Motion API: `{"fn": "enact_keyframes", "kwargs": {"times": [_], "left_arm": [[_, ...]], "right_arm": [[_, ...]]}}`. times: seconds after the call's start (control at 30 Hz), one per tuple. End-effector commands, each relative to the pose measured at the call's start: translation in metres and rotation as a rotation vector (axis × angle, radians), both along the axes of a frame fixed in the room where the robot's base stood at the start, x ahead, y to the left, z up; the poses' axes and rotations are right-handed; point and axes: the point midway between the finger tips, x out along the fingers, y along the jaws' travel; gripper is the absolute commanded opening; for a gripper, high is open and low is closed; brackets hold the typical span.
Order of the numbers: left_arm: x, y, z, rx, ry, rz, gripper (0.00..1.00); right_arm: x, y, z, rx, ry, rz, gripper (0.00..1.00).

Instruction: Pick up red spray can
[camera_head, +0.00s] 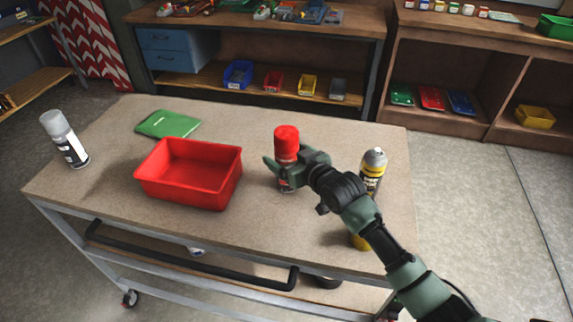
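The red spray can (287,141) with its red cap stands upright on the workbench, right of the middle. My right gripper (284,170) is at the can's body, below the cap. One finger shows at the can's left side and the gripper body covers much of its right side. Whether the fingers press on the can or stand a little apart from it cannot be seen. The can's lower end shows below the gripper, at or very near the bench top. My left gripper is not in view.
The workbench (110,185) also bears a red bin (190,195), a green flat item (168,124), a white-and-black spray can (66,140) at the left, and a yellow-and-black can (372,172) partly behind my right arm. Shelves stand behind.

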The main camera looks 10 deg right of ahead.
Motion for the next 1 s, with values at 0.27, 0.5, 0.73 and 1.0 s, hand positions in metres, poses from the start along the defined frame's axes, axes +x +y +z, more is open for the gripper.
{"fn": "enact_keyframes", "kwargs": {"times": [0.27,0.5,0.73,1.0], "left_arm": [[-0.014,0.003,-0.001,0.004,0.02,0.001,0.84],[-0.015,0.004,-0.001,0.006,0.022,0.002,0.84],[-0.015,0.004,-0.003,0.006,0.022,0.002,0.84],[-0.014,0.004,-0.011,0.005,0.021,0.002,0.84]], "right_arm": [[0.0,0.0,0.0,0.0,0.0,0.0,0.26],[0.0,0.0,0.002,0.002,-0.005,0.0,0.0],[0.0,0.0,0.008,0.002,-0.007,0.001,0.0],[0.001,0.001,0.047,0.002,-0.012,0.002,0.0]]}}
